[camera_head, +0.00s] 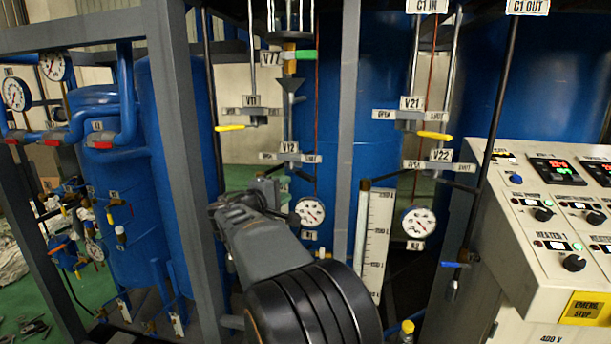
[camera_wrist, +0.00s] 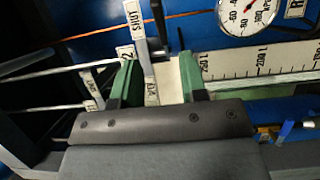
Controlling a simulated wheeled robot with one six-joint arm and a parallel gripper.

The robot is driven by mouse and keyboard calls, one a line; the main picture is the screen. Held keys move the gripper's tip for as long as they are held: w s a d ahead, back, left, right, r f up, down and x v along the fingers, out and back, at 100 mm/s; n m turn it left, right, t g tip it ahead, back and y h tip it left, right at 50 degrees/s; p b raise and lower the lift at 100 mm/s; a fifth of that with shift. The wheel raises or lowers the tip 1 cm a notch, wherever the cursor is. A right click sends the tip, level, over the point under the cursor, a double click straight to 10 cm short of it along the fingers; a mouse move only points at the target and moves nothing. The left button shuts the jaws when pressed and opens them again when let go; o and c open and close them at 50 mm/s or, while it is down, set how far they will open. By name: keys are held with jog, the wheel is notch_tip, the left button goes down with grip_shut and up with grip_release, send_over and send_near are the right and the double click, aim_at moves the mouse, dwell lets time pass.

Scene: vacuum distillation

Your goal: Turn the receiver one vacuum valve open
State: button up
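The V12 valve plate (camera_head: 290,157) stands left of centre in the head view, with a dark lever just below it, partly hidden by my arm. In the wrist view, a "SHUT" plate (camera_wrist: 131,20) and a tag ending in "2" (camera_wrist: 127,52) show sideways beside a dark bar (camera_wrist: 158,22). My gripper (camera_wrist: 157,75) has two green fingers spread apart near these plates, with a gap between them. I see nothing clamped in it. Whether the bar reaches between the fingers is unclear. In the head view, my arm hides most of the gripper.
V11's yellow handle (camera_head: 230,127) is above left, and V21's yellow handle (camera_head: 435,135) is right. V22 (camera_head: 440,155) sits below V21. A grey frame post (camera_head: 345,110) stands close right of V12. Gauges (camera_head: 310,211) and a white scale (camera_head: 375,240) are below.

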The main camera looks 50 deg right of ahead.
aim_at(304, 178)
jog(key=d+p, duration=0.1)
jog(key=d, duration=0.2)
jog(key=w+d+p, duration=0.1)
jog(key=d, duration=0.3)
jog(key=d+p, duration=0.1)
jog(key=d, duration=0.3)
jog(key=shift+w, duration=0.35)
grip_shut()
